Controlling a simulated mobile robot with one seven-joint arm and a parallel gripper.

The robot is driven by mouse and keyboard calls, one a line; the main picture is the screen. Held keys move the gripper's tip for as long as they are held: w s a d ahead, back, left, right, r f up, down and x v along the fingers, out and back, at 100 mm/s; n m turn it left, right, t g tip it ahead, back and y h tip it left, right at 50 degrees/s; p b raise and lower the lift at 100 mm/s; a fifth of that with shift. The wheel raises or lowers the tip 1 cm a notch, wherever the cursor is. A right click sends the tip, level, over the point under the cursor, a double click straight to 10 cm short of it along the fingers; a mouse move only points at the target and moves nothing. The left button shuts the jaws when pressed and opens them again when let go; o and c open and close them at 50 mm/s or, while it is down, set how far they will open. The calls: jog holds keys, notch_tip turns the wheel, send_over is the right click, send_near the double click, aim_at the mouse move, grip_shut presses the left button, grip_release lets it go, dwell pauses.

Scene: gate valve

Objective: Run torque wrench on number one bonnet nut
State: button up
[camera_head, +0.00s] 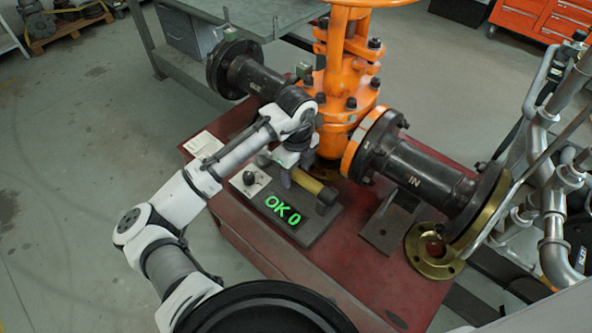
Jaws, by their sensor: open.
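The orange gate valve (337,70) stands upright on the red bench. Several dark nuts sit on its bonnet flange, one at the front (351,103); I cannot read any number on them. A tool with a yellow grip and dark ends (308,182), which looks like the torque wrench, lies on a grey stand (325,217). My gripper (286,180) points down at the left part of the tool, open. My wrist hides part of the tool, and I cannot tell whether the fingers touch it.
Dark flanged pipes run from the valve to the left (250,75) and right, the right one marked "IN" (420,176). A brass ring flange (433,268) lies at the bench's right. White paper (203,145) lies at the left edge. Grey piping (550,170) crowds the far right.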

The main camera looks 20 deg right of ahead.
aim_at(297, 170)
notch_tip(297, 170, up, 14)
jog(key=shift+f, duration=0.25)
jog(key=shift+d+f, duration=0.1)
dwell(0.4)
